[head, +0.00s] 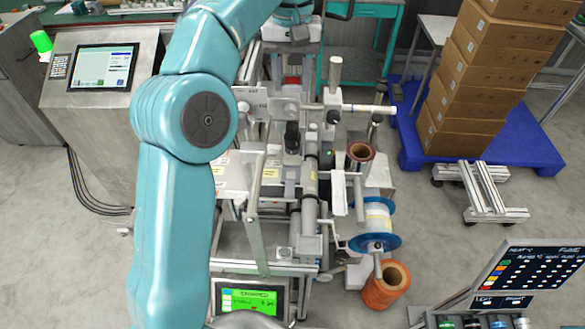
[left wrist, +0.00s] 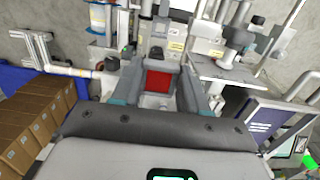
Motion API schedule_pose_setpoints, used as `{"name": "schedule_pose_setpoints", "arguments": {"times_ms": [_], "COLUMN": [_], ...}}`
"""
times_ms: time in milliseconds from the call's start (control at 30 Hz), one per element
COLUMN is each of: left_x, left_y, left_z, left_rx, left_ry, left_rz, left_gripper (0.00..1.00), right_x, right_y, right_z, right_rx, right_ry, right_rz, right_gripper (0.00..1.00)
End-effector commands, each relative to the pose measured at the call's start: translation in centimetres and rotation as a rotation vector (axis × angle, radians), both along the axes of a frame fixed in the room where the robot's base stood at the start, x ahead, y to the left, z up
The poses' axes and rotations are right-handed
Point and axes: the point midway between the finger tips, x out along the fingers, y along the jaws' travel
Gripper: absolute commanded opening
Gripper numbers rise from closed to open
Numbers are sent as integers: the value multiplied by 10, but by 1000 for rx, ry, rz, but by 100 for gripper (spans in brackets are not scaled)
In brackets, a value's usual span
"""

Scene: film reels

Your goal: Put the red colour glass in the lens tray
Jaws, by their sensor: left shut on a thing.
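My left arm reaches up the head view from the bottom left and bends over to the far side of the machine. Its gripper (head: 293,74) is small and partly hidden there, with a bit of red at its tip. In the left wrist view the gripper (left wrist: 159,92) is shut on the red colour glass (left wrist: 158,81), a flat red square in a grey frame between the two fingers. The glass is held clear in front of the machine. My right gripper is not in view. I cannot make out the lens tray for certain in either view.
A grey machine with rollers (head: 310,190) fills the middle, with a blue-flanged reel (head: 376,241) and an orange roll (head: 387,287). A control screen (head: 104,68) stands left. Stacked cartons (head: 470,90) sit on a blue pallet (head: 545,150). A dark board (head: 525,267) stands bottom right.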

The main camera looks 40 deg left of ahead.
Motion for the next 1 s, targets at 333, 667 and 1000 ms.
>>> {"name": "schedule_pose_setpoints", "arguments": {"times_ms": [333, 667, 1000], "left_x": [-6, -6, -3], "left_y": [-1, -1, 1], "left_z": [-100, -194, -241], "left_rx": [0, -1, 0], "left_ry": [2, 6, 4], "left_rz": [2, 3, 1], "left_gripper": [14, 14, 14], "right_x": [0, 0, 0], "right_y": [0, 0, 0], "right_z": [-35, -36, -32], "right_rx": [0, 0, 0], "right_ry": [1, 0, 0], "right_rz": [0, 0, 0], "right_gripper": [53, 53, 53]}}
